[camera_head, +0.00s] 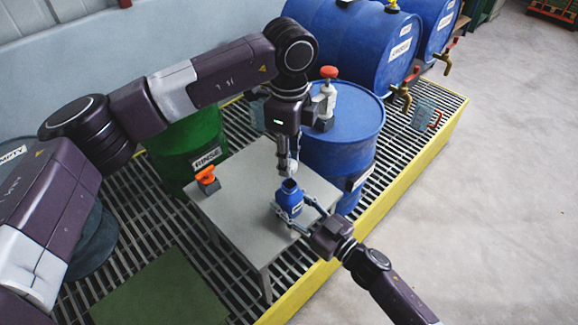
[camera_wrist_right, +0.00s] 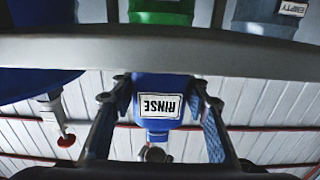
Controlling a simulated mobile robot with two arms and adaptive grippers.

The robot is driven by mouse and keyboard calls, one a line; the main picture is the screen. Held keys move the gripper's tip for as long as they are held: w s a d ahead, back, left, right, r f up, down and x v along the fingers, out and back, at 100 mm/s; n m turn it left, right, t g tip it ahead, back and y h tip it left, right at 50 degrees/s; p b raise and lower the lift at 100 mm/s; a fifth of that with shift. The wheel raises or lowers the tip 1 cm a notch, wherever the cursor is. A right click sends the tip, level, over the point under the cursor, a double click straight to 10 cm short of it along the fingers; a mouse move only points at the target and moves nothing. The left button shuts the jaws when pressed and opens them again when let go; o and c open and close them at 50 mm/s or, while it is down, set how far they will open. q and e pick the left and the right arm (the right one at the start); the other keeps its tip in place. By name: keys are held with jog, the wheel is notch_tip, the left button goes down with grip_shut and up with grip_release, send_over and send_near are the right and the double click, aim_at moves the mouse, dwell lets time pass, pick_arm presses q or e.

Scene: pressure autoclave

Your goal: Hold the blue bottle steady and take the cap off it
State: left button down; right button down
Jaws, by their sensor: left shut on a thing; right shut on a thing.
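The blue bottle (camera_head: 289,199) stands upright at the front right of the grey table, and its dark open mouth shows at the top. My right gripper (camera_head: 290,212) is shut around the bottle's body, one finger on each side. My left gripper (camera_head: 287,170) is just above the mouth, pointing down and shut on a small pale piece, seemingly the cap; the fingers mostly hide it. It looks apart from the neck.
The grey table (camera_head: 233,213) also carries an orange-topped item (camera_head: 207,180) at its left. A blue drum (camera_head: 346,130) with a red-knobbed fitting stands close behind the bottle. A green RINSE drum (camera_head: 190,145) is at the back left. The table's middle is clear.

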jog(key=c, duration=1)
grip_release()
